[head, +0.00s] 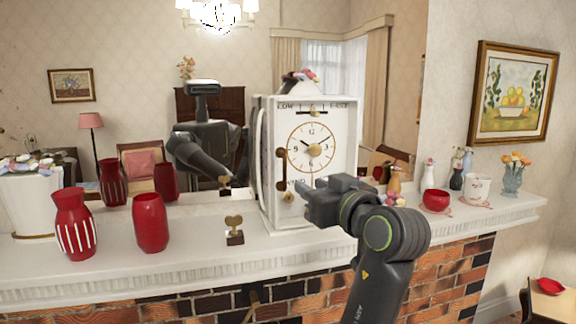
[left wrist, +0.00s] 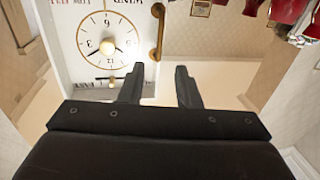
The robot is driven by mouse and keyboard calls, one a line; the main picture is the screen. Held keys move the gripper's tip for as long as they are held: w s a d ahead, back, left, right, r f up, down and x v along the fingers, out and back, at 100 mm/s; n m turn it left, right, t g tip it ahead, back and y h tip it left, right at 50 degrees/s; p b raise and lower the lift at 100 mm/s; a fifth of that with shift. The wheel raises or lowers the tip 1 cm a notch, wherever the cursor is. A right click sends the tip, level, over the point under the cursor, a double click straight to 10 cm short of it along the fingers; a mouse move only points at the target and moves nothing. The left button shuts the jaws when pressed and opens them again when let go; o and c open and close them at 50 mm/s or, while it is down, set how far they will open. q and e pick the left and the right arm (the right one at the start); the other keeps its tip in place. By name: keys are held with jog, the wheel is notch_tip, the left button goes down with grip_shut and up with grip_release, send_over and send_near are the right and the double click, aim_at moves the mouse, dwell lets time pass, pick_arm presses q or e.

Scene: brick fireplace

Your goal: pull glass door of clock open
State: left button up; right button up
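The white clock (head: 345,140) stands upright on the mantel, its round dial facing me. A brass-coloured handle (head: 281,168) runs up the left edge of its front. The glass door looks flush with the front; the clear pane itself is hard to make out. My left gripper (head: 308,188) is in front of the clock's lower part, right of and below the handle. In the left wrist view, the clock (left wrist: 75,60) appears upside down with the handle (left wrist: 158,32) beyond the fingers. The fingers (left wrist: 159,88) are apart with nothing between them. My right gripper is not in view.
Red vases (head: 150,222) stand on the mantel (head: 190,262) at left. A small heart-topped key piece (head: 234,231) sits left of the clock. A red bowl (head: 436,201), white mug (head: 476,188) and flower vase (head: 513,176) stand at right. A mirror behind reflects my body.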

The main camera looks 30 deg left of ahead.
aim_at(286, 172)
pick_arm(q)
jog(key=p+x, duration=0.4)
jog(key=x, duration=0.5)
jog(key=shift+w+a, duration=0.15)
jog(key=shift+a, duration=0.15)
jog(key=shift+w+a+p, duration=0.25)
jog(key=shift+a+p, duration=0.05)
jog(key=shift+a, duration=0.15)
jog(key=shift+f, duration=0.1)
jog(key=shift+c, duration=0.4)
grip_shut()
